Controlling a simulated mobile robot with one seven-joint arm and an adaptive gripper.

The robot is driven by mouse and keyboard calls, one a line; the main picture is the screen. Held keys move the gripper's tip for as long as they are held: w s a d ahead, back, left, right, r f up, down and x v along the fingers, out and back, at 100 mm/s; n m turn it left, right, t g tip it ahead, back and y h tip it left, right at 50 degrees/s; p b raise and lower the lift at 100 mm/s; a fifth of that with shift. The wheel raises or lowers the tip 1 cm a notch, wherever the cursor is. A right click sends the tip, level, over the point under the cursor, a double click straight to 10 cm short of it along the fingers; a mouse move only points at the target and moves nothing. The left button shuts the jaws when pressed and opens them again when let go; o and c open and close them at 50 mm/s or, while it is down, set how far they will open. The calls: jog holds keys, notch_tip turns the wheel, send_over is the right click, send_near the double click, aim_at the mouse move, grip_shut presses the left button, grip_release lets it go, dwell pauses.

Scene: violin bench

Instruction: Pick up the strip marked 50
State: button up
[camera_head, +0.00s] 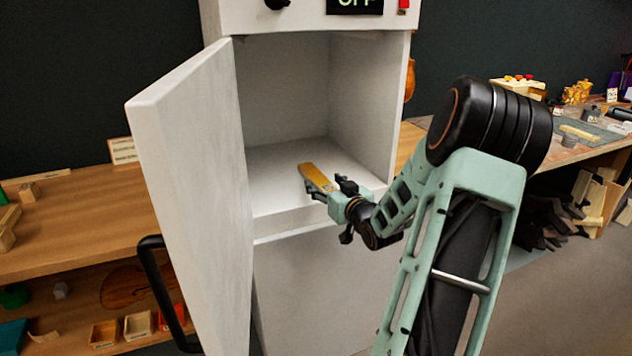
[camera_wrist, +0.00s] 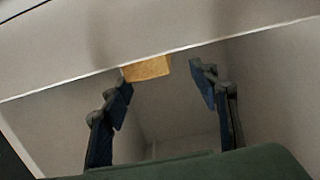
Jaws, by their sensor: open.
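A flat yellow-brown strip (camera_head: 316,176) is inside the open white cabinet, near the front of its floor. No number is readable on it. My gripper (camera_head: 334,188) reaches in through the cabinet's opening, at the near end of the strip. In the wrist view, the strip (camera_wrist: 147,69) shows as a short block at a pale edge, between the lines of the two dark fingers, closer to the left one. I cannot tell how far the strip lies between the fingers.
The cabinet door (camera_head: 190,180) stands open to the left, with a black handle (camera_head: 160,290). The cabinet walls (camera_head: 370,105) close in the space at the sides. A wooden bench (camera_head: 80,225) with small blocks is at left; another cluttered bench (camera_head: 590,140) is at right.

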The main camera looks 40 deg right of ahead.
aim_at(319, 178)
jog(key=x, duration=0.1)
jog(key=b+x, duration=0.1)
jog(key=x, duration=0.3)
jog(key=shift+s+d+f, duration=0.15)
jog(key=shift+d+f, duration=0.05)
jog(key=shift+f, duration=0.1)
jog(key=shift+w+d+b, duration=0.1)
jog(key=shift+w+b, duration=0.2)
jog(key=shift+w, duration=0.25)
jog(key=c, duration=1.4)
jog(key=shift+o, duration=0.2)
jog(key=shift+r, duration=0.1)
